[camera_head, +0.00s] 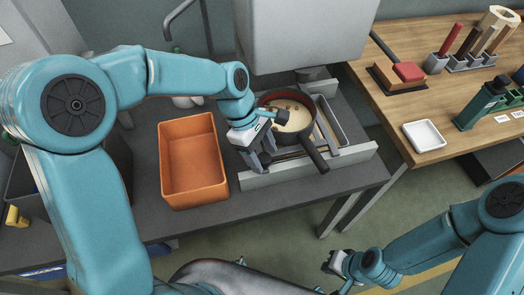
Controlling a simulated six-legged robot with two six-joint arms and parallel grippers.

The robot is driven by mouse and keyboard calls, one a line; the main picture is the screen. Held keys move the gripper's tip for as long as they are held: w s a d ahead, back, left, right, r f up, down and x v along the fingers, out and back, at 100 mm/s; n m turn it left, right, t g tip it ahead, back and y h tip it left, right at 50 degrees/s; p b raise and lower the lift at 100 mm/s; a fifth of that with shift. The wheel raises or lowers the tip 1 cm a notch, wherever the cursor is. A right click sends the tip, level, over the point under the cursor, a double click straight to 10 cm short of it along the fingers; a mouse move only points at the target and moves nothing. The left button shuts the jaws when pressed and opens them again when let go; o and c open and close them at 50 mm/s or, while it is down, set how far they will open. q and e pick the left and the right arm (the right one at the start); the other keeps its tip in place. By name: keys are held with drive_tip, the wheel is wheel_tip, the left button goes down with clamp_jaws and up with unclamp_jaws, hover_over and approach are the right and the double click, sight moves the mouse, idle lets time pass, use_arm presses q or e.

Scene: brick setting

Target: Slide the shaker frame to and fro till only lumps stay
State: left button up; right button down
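A pale grey shaker frame (345,160) lies on the dark bench, with rails along its front and right side. A dark round pan-like sieve (284,143) with a reddish inner wall sits in it. Its black handle points toward the front right. Beige material (297,119) with several brown lumps shows inside. My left gripper (261,160) points down at the front left of the frame, beside the sieve. Its dark fingers are at the front rail, but whether they close on it cannot be told. My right gripper (338,264) is low at the front, away from the bench, its fingers unclear.
An empty orange bin (191,202) stands left of the frame. A large grey housing (300,40) hangs behind the sieve. The wooden table (400,112) at right holds a white tray (424,136), a red-topped block (408,72), a green device (480,105) and a tool rack.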

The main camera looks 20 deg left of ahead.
use_arm(q)
clamp_jaws()
drive_tip(key=w+d, duration=0.1)
drive_tip(key=w+d+p, duration=0.1)
drive_tip(key=d, duration=0.1)
drive_tip(key=w+d+p, duration=0.1)
drive_tip(key=d, duration=0.1)
drive_tip(key=shift+w+d, duration=0.25)
drive_tip(key=shift+w, duration=0.1)
drive_tip(key=shift+a, duration=0.1)
drive_tip(key=shift+o, duration=0.5)
unclamp_jaws()
drive_tip(key=shift+r, duration=0.15)
wheel_tip(320, 180, up, 20)
drive_tip(key=p, duration=0.1)
